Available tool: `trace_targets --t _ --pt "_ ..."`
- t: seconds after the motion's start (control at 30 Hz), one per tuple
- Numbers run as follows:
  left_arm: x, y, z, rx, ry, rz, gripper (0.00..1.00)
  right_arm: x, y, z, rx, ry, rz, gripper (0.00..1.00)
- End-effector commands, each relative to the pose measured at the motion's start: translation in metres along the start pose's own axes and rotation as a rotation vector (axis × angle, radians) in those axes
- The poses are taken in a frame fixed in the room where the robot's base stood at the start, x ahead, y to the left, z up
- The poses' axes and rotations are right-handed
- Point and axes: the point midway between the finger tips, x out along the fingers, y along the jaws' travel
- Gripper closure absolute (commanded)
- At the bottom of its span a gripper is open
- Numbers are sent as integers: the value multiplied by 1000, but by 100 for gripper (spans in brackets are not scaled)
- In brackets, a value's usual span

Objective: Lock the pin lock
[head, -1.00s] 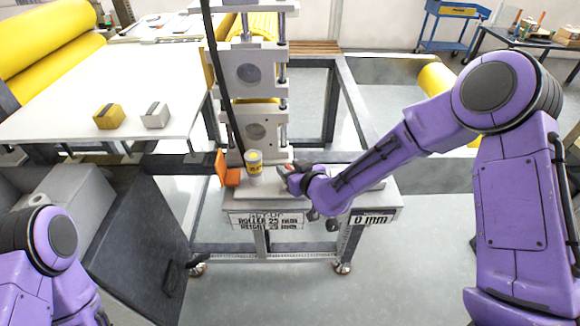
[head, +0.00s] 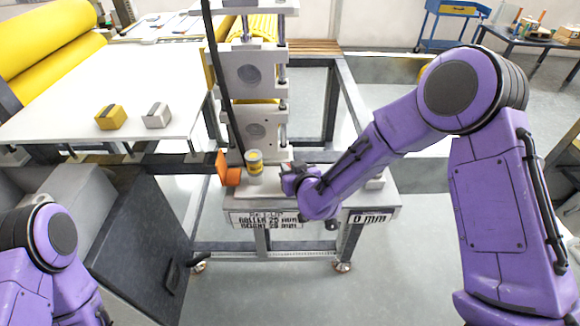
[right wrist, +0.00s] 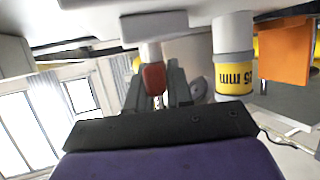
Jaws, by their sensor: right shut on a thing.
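My right gripper (head: 287,180) is low at the front of the roller stand, just right of the cylinder marked in mm. In the right wrist view its two dark fingers (right wrist: 157,92) are closed around a red pin handle (right wrist: 153,78). The red piece sits just against a pale cylindrical stem (right wrist: 150,53) that joins a light block (right wrist: 153,27). The pin's far end and its hole are hidden. My left gripper is out of view; only part of that arm shows at lower left.
A white and yellow cylinder (head: 254,163) stands beside the gripper, with an orange bracket (head: 222,167) left of it. The roller stand (head: 251,75) rises behind. A white table with a yellow block (head: 111,117) and a grey block (head: 157,116) lies left.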

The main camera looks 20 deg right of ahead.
Motion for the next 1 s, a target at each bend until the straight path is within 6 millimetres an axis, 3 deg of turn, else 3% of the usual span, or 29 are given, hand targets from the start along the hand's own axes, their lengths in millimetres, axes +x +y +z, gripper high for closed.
trace_targets --t 0.5,1.0 --pt "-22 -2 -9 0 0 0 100 -1 2 -2 116 1 279 100" --pt "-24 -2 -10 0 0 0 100 0 3 -1 137 2 329 100"
